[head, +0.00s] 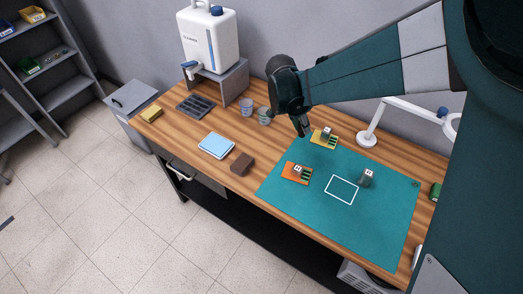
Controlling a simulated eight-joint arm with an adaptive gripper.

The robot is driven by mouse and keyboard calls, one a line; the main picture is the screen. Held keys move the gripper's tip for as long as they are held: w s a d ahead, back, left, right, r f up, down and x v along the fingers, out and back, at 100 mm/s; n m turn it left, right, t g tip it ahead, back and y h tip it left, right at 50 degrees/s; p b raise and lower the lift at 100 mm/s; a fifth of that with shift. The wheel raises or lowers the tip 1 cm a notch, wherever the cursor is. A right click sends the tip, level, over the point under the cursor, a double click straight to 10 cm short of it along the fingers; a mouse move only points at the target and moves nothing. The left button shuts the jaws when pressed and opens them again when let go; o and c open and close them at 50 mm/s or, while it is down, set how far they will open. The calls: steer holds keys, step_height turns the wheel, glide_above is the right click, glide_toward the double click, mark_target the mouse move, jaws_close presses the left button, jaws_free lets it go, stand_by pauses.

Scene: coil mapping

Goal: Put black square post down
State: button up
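My gripper (303,128) points down over the back left part of the green mat (390,225). It is small and dark, and I cannot tell whether its fingers are open or shut, or whether a black square post is between them. A yellow plate (317,140) with a grey part and a green-and-black piece lies just right of and below the gripper in the picture. An orange plate (290,177) with a white-topped part lies nearer the front. A dark grey block (365,180) with a white label stands right of a white square outline (341,203).
The white outline's inside is bare. Left of the mat are a brown block (242,164), a light blue pad (216,145), two cups (264,116), a dark compartment tray (195,107) and a white canister (207,40) on a stand. A white lamp (368,138) stands behind the mat.

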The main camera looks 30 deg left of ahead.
steer(key=s+a+n, duration=0.1)
steer(key=s+a, duration=0.6)
steer(key=a, duration=0.6)
steer(key=shift+s+a+f+n+y, duration=0.2)
steer(key=shift+s+a+n+y, duration=0.05)
steer(key=shift+s+n+y, duration=0.15)
steer(key=shift+f, duration=0.1)
steer(key=shift+f, duration=3)
steer(key=shift+f, duration=0.15)
steer(key=shift+f, duration=1.75)
steer(key=shift+f, duration=0.15)
steer(key=o, duration=0.9)
